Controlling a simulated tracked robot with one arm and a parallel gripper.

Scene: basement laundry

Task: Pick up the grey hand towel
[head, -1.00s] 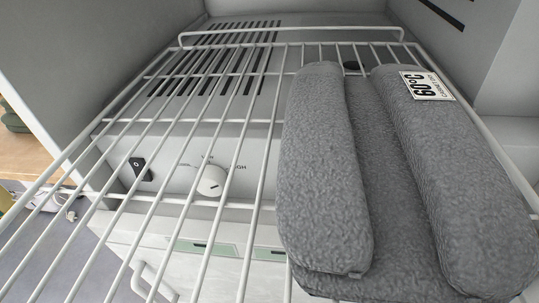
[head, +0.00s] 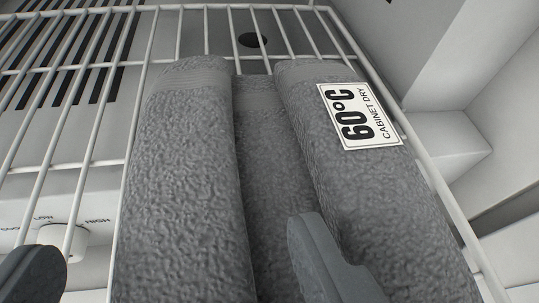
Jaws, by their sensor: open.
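The grey hand towel (head: 185,190) lies folded on a white wire rack, filling the middle of the view. It has two thick rolled sides with a lower strip between them. A white label (head: 358,116) reading "60°C CABINET DRY" is on its right roll. My gripper (head: 180,268) is open, with one dark finger at the lower left, left of the towel, and the other in front of the towel's middle and right roll. The jaws hold nothing. I cannot tell whether the right finger touches the towel. The towel's near end is cut off by the frame.
The white wire rack (head: 101,124) has bare bars left of the towel. Its rim runs close along the towel's right side, near the pale cabinet wall (head: 500,120). A white knob (head: 68,240) shows below the bars at left.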

